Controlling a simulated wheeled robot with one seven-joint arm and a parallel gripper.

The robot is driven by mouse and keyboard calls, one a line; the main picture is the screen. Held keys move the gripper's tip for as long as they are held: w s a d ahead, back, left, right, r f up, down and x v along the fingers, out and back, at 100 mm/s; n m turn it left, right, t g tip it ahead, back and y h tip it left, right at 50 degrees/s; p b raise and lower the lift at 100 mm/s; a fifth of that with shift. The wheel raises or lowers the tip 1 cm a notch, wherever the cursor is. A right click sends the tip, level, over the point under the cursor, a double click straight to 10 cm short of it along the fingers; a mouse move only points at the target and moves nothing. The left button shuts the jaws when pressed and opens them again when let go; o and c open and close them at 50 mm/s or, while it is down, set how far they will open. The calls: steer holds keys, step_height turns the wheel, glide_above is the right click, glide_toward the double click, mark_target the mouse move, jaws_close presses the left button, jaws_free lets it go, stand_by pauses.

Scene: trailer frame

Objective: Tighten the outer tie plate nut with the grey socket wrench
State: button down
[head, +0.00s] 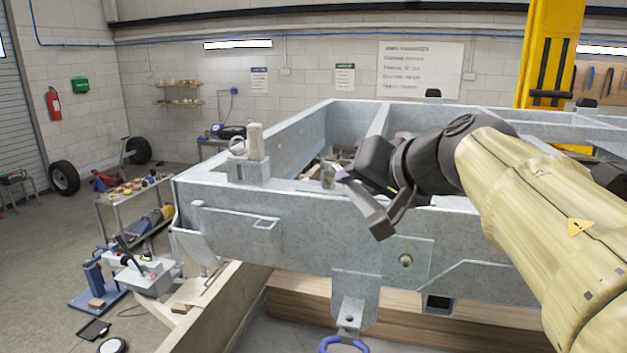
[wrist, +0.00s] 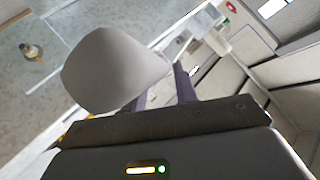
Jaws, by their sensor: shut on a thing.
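The grey socket wrench shows in the wrist view as a blunt, rounded grey body (wrist: 112,70), close to the camera. My gripper (wrist: 165,92) is shut on it, with dark purplish fingers beside and partly behind it. In the head view my gripper (head: 343,178) is above the near side beam of the trailer frame; its hold on the wrench is hard to make out there. A brassy nut (head: 405,260) sits on the tie plate (head: 420,258) on the beam's outer face, below and right of my gripper. A nut (wrist: 31,51) also shows at upper left in the wrist view, apart from the wrench.
A grey holder block (head: 248,171) with upright pieces stands on the frame's near left corner. The galvanised frame (head: 300,222) has cross members behind my gripper. A bracket (head: 352,300) hangs below the beam, with timber beneath. A cart (head: 135,195) stands at left; open floor lies there.

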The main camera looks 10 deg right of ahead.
steer(key=shift+w+d+n+g+y, duration=0.15)
steer(key=shift+d+n+g+y, duration=0.25)
steer(key=shift+d+n+y, duration=0.3)
steer(key=shift+a, duration=0.1)
steer(key=shift+w+d+n+g+y, duration=0.25)
steer(key=shift+d+n+g+y, duration=0.05)
steer(key=shift+d+n+y, duration=0.2)
steer(key=shift+w+d+n+g+y, duration=0.2)
steer(key=shift+d+n+g+y, duration=0.1)
steer(key=shift+d+n+y, duration=0.15)
steer(key=shift+w+d+n+g+y, duration=0.5)
steer(key=shift+d+n+g+y, duration=0.25)
steer(key=shift+n, duration=0.2)
steer(key=shift+d, duration=0.1)
